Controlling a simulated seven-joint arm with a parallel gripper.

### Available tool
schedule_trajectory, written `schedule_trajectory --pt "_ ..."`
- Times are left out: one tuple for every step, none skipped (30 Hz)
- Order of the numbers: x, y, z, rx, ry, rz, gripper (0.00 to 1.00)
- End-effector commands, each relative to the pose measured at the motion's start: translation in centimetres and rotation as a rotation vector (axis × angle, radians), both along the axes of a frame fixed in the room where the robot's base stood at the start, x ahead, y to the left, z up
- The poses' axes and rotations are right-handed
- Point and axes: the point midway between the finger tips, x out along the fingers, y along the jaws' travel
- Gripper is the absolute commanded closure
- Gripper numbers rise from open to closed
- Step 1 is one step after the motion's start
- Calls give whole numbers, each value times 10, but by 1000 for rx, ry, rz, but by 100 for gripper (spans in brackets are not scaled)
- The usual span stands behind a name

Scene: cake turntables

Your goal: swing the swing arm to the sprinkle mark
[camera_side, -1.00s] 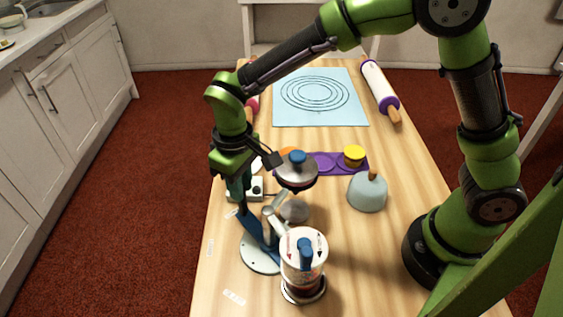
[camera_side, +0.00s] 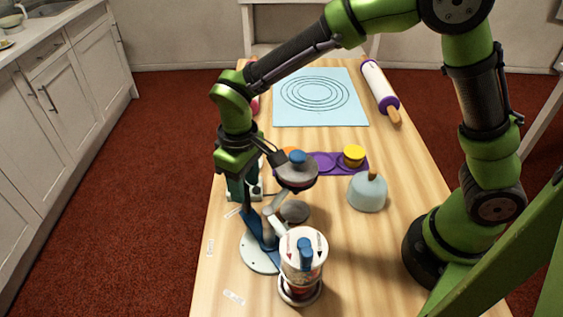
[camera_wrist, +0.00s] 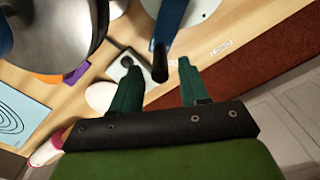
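The swing arm (camera_side: 254,224) is a blue bar rising toward my gripper from a stand with a pale round base (camera_side: 258,258). In the wrist view the blue swing arm (camera_wrist: 168,25) ends in a black tip between the dark green fingers of my gripper (camera_wrist: 157,70). Gaps show beside the tip, so the fingers look open around or just above it; contact is not clear. In the side view my gripper (camera_side: 246,194) is above the bar's upper end. Small white labels lie on the table at left (camera_side: 211,247), front (camera_side: 234,297) and (camera_side: 233,213); their text is unreadable.
A light-blue bell shape (camera_side: 367,192), purple tray (camera_side: 325,163), blue mat (camera_side: 320,100) and rolling pin (camera_side: 380,90) lie beyond.

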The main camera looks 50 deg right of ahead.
Motion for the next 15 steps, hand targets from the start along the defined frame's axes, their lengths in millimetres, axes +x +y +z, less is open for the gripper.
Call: schedule_trajectory --pt "0 0 0 0 -1 0 55" --pt "0 0 0 0 -1 0 55" --pt "0 0 0 0 -1 0 55" --pt "1 0 0 0 -1 0 55" --pt "1 0 1 1 -2 0 55" --pt "1 0 3 1 -2 0 55" --pt "1 0 5 1 -2 -1 55" --pt "1 0 8 1 -3 0 55" --pt "1 0 12 1 -5 0 55" --pt "1 0 16 2 -4 -1 55" --pt "1 0 19 2 -5 -1 55" --pt "1 0 23 2 -5 -1 55" --pt "1 0 26 2 -4 -2 55" --pt "1 0 29 1 -5 -1 55" --pt "1 0 33 1 -4 0 55"
